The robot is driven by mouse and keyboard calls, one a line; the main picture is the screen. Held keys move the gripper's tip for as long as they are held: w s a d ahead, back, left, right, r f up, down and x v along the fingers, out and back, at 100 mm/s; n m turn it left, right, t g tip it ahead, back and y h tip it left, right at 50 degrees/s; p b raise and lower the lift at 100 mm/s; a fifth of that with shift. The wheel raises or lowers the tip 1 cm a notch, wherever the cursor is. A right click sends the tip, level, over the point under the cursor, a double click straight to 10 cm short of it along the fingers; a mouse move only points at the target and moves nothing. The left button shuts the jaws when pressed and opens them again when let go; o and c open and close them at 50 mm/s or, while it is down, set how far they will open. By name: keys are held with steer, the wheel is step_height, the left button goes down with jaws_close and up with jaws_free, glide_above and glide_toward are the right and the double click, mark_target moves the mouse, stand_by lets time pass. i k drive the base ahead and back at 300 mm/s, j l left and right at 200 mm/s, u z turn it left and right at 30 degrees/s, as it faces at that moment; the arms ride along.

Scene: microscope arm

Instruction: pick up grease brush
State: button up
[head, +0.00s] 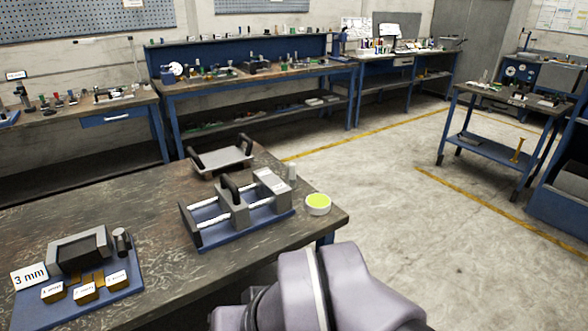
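I cannot make out a grease brush with certainty in the head view. A round white tub with a yellow-green top (318,203), which could hold grease, stands at the right corner of the near workbench (150,215). A small pale upright cylinder (292,172) stands just behind it; what it is I cannot tell. My grey arm links show at the bottom centre, in front of the bench corner. My gripper is not in view.
A blue-based fixture with rods and grey blocks (235,212) sits beside the tub. A tray with black handles (222,157) lies behind it. A blue board with brass blocks and a "3 mm" sign (29,277) is front left. Open floor (400,215) lies right.

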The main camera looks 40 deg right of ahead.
mark_target(292, 179)
steer(key=i+l+u, duration=0.1)
steer(key=l, duration=0.55)
steer(key=i+l+u, duration=0.1)
steer(key=i+l, duration=0.15)
steer(key=l, duration=0.45)
steer(key=i+l+u, duration=0.1)
steer(key=l, duration=0.6)
steer(key=i+l+u, duration=0.1)
steer(key=l, duration=0.6)
steer(key=i+l+u, duration=0.1)
steer(key=l, duration=0.6)
steer(key=i+l+u, duration=0.2)
steer(key=i+l, duration=0.5)
steer(key=l, duration=0.1)
